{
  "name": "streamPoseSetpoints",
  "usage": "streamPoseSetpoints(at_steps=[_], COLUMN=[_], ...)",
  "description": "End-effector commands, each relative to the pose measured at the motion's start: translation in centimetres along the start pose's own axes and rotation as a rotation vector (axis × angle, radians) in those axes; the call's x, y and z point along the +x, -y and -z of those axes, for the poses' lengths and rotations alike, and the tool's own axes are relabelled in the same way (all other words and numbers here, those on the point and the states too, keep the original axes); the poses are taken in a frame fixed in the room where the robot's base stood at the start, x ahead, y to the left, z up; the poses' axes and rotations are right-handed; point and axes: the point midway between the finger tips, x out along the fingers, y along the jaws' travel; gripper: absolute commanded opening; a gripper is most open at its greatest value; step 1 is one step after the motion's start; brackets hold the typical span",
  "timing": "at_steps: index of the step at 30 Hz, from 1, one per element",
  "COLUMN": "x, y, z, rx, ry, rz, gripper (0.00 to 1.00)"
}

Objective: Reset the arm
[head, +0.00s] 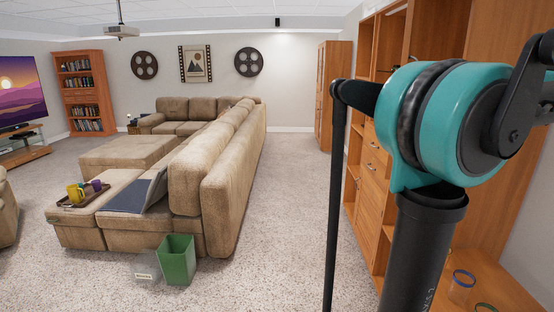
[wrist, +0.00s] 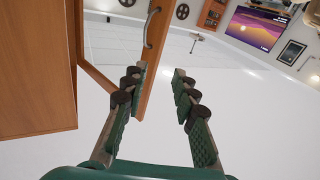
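My gripper (wrist: 160,90) shows in the wrist view with its two green-padded fingers spread apart and nothing between them. A wooden door or panel with a metal handle (wrist: 151,27) is just beyond and left of the fingers in that view. I cannot tell whether the left finger touches it. In the head view my teal and black arm fills the right side, close to the camera, in front of the wooden cabinets (head: 371,165). The gripper itself is not visible in the head view.
A beige sectional sofa (head: 233,190) stands left of centre, with a tray (head: 75,203) and a dark folder-like item (head: 125,198) on it. A green bin (head: 177,262) and a clear box (head: 145,270) are on the floor. The carpet (head: 285,200) between sofa and cabinets is clear.

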Motion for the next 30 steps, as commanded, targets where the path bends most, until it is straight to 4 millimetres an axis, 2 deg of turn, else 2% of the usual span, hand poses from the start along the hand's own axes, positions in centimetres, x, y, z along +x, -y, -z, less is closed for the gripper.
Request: streamPoseSetpoints(at_steps=[7, 14, 20, 23, 26, 29, 30], x=[2.9, 6.7, 10.7, 12.4, 13.6, 14.4, 14.8], y=[-1.4, -3.1, -4.5, -4.8, -4.6, -3.6, -2.9], z=[-0.1, -0.5, -2.1, -4.3, -7.6, -12.1, -14.2], rx=[-0.074, -0.158, -0.213, -0.207, -0.173, -0.116, -0.090], ry=[-0.069, -0.162, -0.250, -0.268, -0.244, -0.180, -0.142], rz=[-0.082, -0.222, -0.433, -0.574, -0.706, -0.817, -0.854], gripper=[0.28, 0.28, 0.28, 0.28, 0.28, 0.28, 0.28])
